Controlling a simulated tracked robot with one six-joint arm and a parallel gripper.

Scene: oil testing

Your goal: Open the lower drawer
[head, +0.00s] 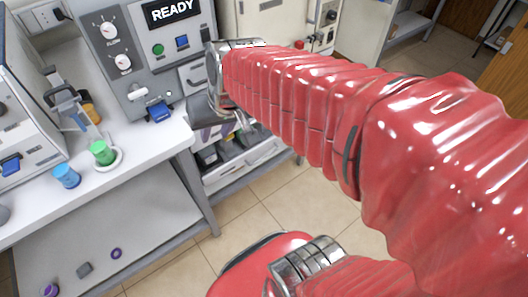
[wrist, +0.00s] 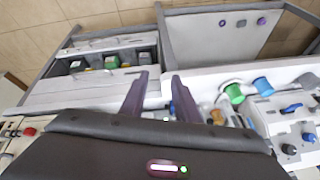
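The lower drawer (head: 250,168) stands pulled out from the white drawer unit under the bench, with several coloured items inside. In the wrist view, where the floor is at the top, its front (wrist: 110,42) with a handle shows beside the open compartment. The upper drawer (head: 195,75) appears shut, its handle partly beside my arm. My gripper (wrist: 159,75) has two purple fingers apart with nothing between them. In the head view my gripper (head: 207,131) is in front of the drawer unit, partly hiding it. I see no contact with a handle.
A white bench holds a blue cup (head: 66,176), a green cup (head: 103,153) and a grey READY machine (head: 140,50). A lower shelf (head: 130,225) carries small purple and grey parts. Tiled floor (head: 255,220) is free in front of the drawers.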

